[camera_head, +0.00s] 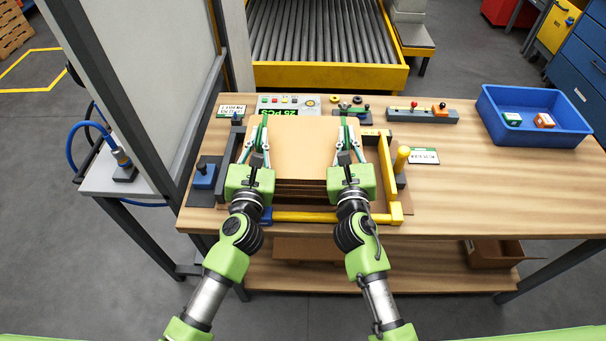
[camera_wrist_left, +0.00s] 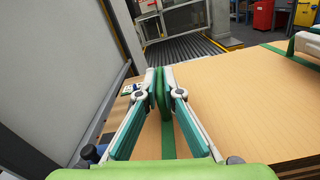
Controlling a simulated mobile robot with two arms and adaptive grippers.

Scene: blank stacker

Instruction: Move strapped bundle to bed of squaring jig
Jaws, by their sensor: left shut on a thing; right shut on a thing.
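The strapped bundle (camera_head: 301,150) is a stack of flat brown cardboard blanks with green straps. It also fills much of the left wrist view (camera_wrist_left: 240,100). My left gripper (camera_head: 262,135) is shut on the green strap (camera_wrist_left: 168,138) near the bundle's left side. My right gripper (camera_head: 347,135) is shut on the bundle's strap near its right side. The squaring jig, with its yellow front bar (camera_head: 305,216) and dark left side, surrounds the bundle in the head view. The bundle hides most of the jig's bed, and I cannot tell whether it touches the bed.
A control panel (camera_head: 288,105) with a green display stands behind the jig. A yellow post (camera_head: 402,158) stands at right. A blue bin (camera_head: 535,118) sits at the table's far right. A roller conveyor (camera_head: 325,35) lies beyond the table. The right half of the wooden table (camera_head: 480,190) is mostly clear.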

